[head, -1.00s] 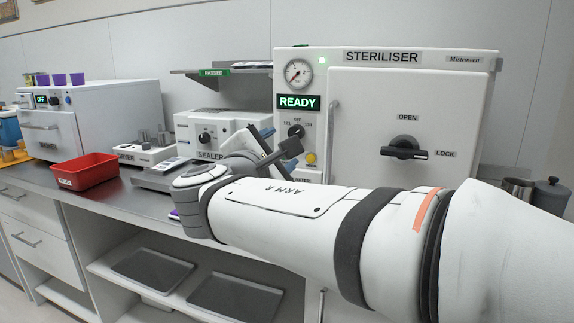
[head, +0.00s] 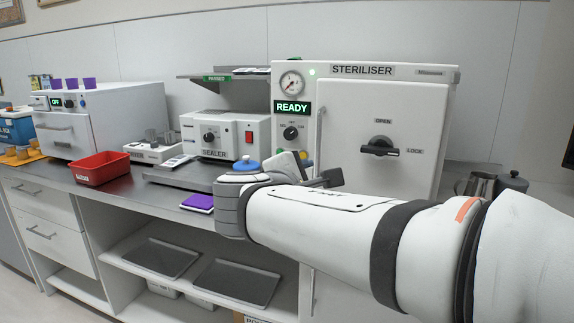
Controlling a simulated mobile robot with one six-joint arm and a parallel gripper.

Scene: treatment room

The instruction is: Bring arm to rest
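My arm (head: 320,215) reaches in from the right in the head view, in front of the steriliser. It bends at a grey joint near the bench edge and folds back to the right. My gripper (head: 332,178) seems to be the dark part at the folded end, in front of the steriliser's lower left. Its fingers are too small and too hidden to tell whether they are open or shut. No held object shows.
The steriliser (head: 385,150) reads READY. The sealer (head: 225,135), a red tray (head: 102,168), a purple pad (head: 198,202) and a blue-topped item (head: 246,164) are on the bench (head: 140,190). Dark trays (head: 236,281) lie on the shelf below. Floor shows at lower left.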

